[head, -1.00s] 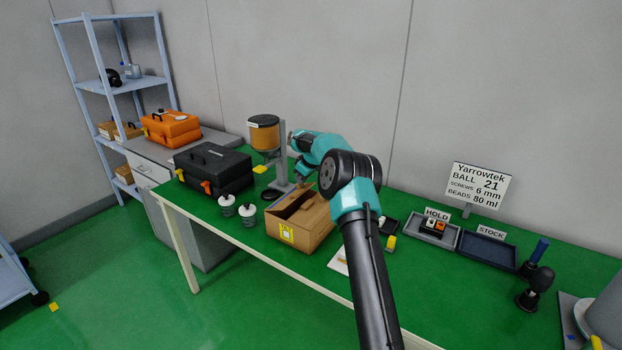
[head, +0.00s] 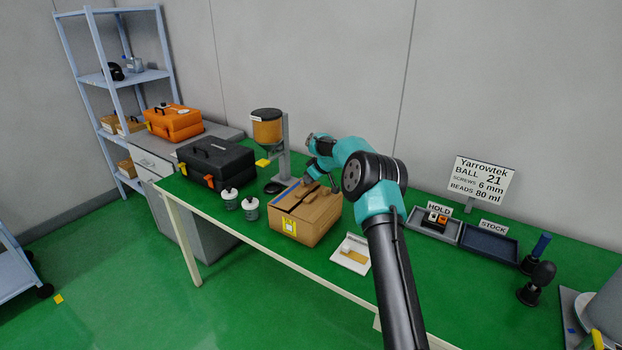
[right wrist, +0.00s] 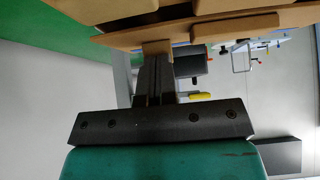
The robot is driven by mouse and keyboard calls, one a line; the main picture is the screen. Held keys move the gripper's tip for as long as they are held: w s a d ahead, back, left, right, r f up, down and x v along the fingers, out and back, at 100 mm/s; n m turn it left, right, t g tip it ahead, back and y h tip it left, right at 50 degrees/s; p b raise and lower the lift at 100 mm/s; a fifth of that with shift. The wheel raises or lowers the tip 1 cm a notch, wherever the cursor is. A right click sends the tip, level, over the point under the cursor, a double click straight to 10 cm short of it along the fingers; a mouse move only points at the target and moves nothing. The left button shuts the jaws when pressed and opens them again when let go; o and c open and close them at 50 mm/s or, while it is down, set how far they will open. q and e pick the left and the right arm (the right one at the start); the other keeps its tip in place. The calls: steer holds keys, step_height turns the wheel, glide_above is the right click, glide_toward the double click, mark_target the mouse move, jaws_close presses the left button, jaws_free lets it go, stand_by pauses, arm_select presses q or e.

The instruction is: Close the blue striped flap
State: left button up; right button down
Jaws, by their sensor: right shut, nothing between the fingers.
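The cardboard box (head: 305,228) stands on the green table, with a yellow label on its front. The flap with the blue stripe (head: 284,195) lies low along the left side of the box top; I cannot tell if it is fully flat. Other brown flaps cover most of the opening. My right gripper (head: 309,181) is at the back of the box top, shut and empty. In the right wrist view its fingers (right wrist: 155,72) point at a brown cardboard edge (right wrist: 190,30), their tips close to or touching it. My left gripper is not in view.
A dispenser (head: 268,130) stands behind the box. Two small white-lidded jars (head: 240,205) and a black toolbox (head: 215,165) are to its left. A white card (head: 352,253) lies to the right, before the HOLD tray (head: 450,235) and STOCK tray (head: 490,245).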

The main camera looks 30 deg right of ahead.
steer(key=shift+w+a, duration=0.1)
steer(key=shift+w, duration=0.05)
steer(key=shift+w+a+r, duration=0.2)
steer(key=shift+w+r, duration=0.1)
steer(key=shift+w, duration=0.25)
stand_by(0.5)
steer(key=shift+r, duration=0.5)
steer(key=r, duration=0.3)
steer(key=shift+w+r, duration=0.2)
steer(key=shift+r, duration=0.15)
steer(key=v, duration=0.9)
steer(key=shift+r, duration=0.25)
